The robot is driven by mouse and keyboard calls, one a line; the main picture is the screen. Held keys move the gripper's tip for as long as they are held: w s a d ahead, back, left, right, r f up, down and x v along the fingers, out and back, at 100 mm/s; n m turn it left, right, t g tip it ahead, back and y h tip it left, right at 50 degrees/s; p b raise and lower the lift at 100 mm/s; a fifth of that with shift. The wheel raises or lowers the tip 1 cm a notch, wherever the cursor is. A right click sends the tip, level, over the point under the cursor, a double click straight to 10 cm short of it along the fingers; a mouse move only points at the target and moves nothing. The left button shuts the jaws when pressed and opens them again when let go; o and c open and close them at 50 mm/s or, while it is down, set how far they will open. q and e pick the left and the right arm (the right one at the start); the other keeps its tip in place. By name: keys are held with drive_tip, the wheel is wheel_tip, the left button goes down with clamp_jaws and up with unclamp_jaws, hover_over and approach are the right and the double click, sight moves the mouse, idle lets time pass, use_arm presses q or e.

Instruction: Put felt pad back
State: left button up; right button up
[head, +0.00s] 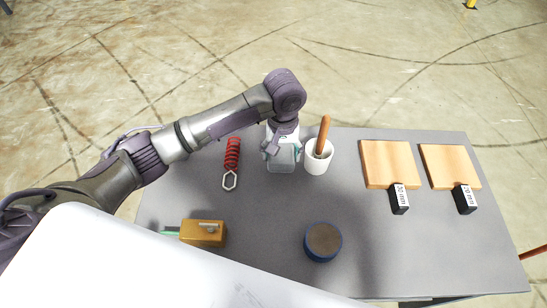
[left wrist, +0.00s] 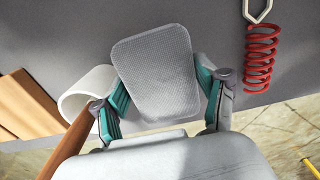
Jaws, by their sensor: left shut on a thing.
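The felt pad, a light grey, textured, rounded square (head: 282,160), is at the back of the grey table, left of the white cup. It fills the middle of the left wrist view (left wrist: 157,72). My left gripper (head: 282,153) comes down over it and is shut on it, with a teal-lined finger at each side in the left wrist view (left wrist: 165,88). I cannot tell whether the pad touches the table. My right gripper is not in view.
A white cup (head: 316,163) with a wooden handle (head: 323,135) stands close right of the pad. A red spring with a hook (head: 232,155) lies left. A brass-coloured box (head: 203,233) and blue round container (head: 323,241) stand in front. Two wooden boards (head: 390,162) (head: 450,165) lie right. Table middle is clear.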

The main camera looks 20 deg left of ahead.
sight(274, 159)
use_arm(q)
drive_tip(key=shift+w+a+f, duration=0.3)
drive_tip(key=shift+a+f, duration=0.1)
drive_tip(key=shift+a, duration=0.15)
drive_tip(key=shift+w+a+f, duration=0.25)
drive_tip(key=shift+a+f, duration=0.1)
drive_tip(key=shift+a, duration=0.15)
drive_tip(key=shift+w+a+f, duration=0.1)
drive_tip(key=shift+a+f, duration=0.05)
wheel_tip(274, 159, down, 4)
drive_tip(key=shift+r, duration=0.1)
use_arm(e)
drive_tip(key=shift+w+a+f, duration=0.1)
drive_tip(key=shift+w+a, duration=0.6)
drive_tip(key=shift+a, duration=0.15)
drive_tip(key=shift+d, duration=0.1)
use_arm(q)
drive_tip(key=o, duration=1)
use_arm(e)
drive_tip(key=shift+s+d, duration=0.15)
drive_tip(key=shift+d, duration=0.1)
